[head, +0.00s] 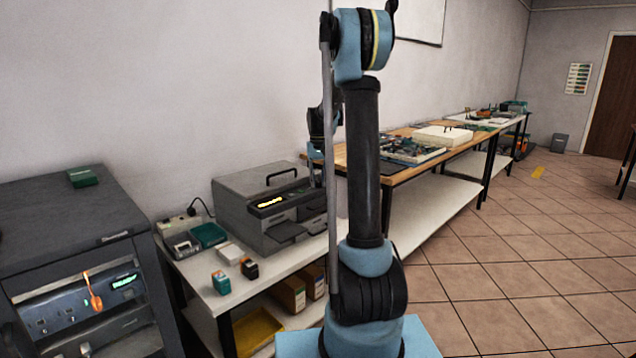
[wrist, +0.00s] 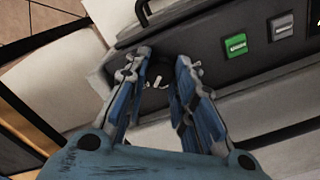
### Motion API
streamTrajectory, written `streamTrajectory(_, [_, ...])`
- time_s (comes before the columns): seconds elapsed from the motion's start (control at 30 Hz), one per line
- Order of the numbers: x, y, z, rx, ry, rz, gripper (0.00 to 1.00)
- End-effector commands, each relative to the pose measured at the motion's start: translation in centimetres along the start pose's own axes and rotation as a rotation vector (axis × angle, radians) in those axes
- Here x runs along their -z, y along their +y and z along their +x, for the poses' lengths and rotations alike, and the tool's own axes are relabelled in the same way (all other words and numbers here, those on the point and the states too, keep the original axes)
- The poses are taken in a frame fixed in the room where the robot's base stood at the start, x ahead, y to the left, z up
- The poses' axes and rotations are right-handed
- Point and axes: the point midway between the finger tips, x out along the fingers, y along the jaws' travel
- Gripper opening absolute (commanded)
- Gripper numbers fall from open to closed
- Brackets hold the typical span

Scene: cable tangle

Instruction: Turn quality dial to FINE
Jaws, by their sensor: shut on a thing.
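The grey machine (head: 245,203) with a black top handle and a yellow-lit display stands on the white bench in the head view. In the wrist view its dark front panel (wrist: 205,62) carries the quality dial (wrist: 158,84), a dark knob with pale marks near it. My gripper (wrist: 160,72) has its two blue-and-grey fingers on either side of this dial, shut on it. The fingers hide much of the dial, and I cannot read its setting or any FINE label. In the head view my arm hides most of the gripper at the machine's right end.
A green button (wrist: 236,45) and a grey button (wrist: 281,27) sit right of the dial. Small ink-coloured boxes (head: 221,282) stand on the white bench (head: 200,292) in front of the machine. A dark rack (head: 75,235) is at left. Tiled floor (head: 480,290) is open at right.

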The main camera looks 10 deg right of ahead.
Motion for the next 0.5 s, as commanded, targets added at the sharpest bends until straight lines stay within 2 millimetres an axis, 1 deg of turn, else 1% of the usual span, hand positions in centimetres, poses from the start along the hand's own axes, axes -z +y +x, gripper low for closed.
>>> streamTrajectory(0.03, [0.34, 0.07, -0.11, -0.001, 0.006, 0.031, 0.00])
streamTrajectory(0.23, [0.37, 0.06, -0.12, 0.000, 0.007, 0.133, 0.00])
streamTrajectory(0.5, [0.39, 0.04, -0.13, 0.000, 0.007, 0.195, 0.00])
